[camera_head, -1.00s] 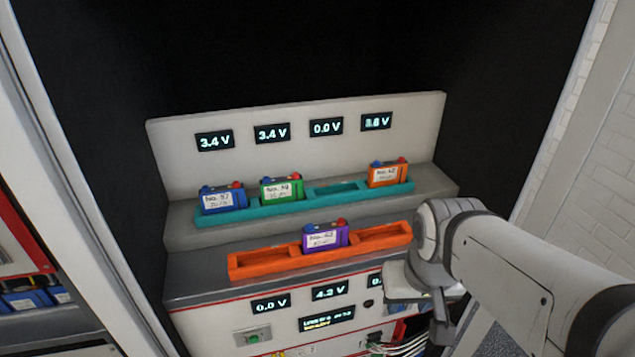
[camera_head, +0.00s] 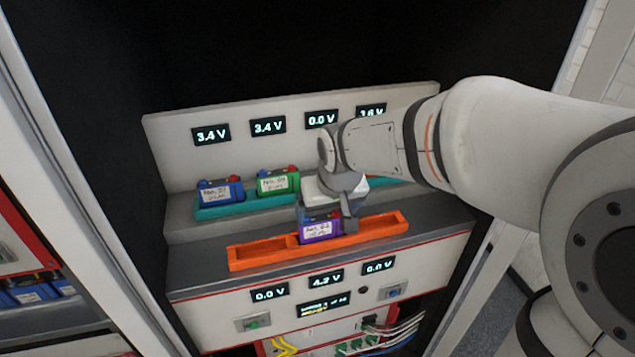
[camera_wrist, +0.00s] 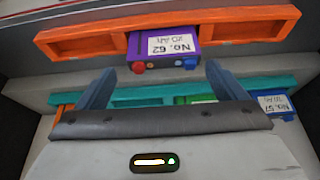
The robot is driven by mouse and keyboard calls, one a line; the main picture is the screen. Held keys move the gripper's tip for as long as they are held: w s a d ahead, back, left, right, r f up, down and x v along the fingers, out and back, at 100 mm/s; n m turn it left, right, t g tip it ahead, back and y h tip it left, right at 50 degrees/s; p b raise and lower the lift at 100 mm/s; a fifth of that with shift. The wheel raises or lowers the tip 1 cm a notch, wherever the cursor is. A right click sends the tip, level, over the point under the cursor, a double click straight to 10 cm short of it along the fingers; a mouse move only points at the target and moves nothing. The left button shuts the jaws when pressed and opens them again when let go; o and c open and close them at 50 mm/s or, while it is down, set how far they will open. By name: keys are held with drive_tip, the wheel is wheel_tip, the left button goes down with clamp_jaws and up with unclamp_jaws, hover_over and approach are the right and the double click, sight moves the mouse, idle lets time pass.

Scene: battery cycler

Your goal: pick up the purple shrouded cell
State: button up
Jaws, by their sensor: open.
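The purple shrouded cell (camera_head: 320,230) sits in the middle of the orange tray (camera_head: 262,254), its white label facing out. My gripper (camera_head: 326,212) is at the cell's top in the head view and covers its upper part. In the wrist view the purple cell (camera_wrist: 180,42) appears upside down, with a red and a blue terminal. There my open gripper (camera_wrist: 160,70) has its two fingers spread to either side of the cell's line, and the cell lies just beyond the fingertips.
Behind, a teal tray (camera_head: 240,207) holds a blue cell (camera_head: 220,191) and a green cell (camera_head: 277,182); my arm hides its right part. An orange cell (camera_wrist: 65,108) shows there in the wrist view. The orange tray is empty on both sides of the purple cell.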

sight(321, 218)
drive_tip(key=shift+o, duration=0.8)
drive_tip(key=shift+w+a+f, duration=0.3)
drive_tip(key=shift+w+f, duration=0.1)
drive_tip(key=shift+f, duration=0.15)
drive_tip(key=shift+w+a+f, duration=0.3)
drive_tip(key=shift+w+f, duration=0.05)
drive_tip(key=shift+f, duration=0.2)
drive_tip(key=shift+p+x, duration=0.45)
drive_tip(key=shift+x, duration=2.25)
drive_tip(key=shift+w+d, duration=0.1)
drive_tip(key=shift+d, duration=0.05)
drive_tip(key=shift+c, duration=0.2)
drive_tip(key=c, duration=0.9)
drive_tip(key=shift+r, duration=0.2)
drive_tip(key=shift+c, duration=0.6)
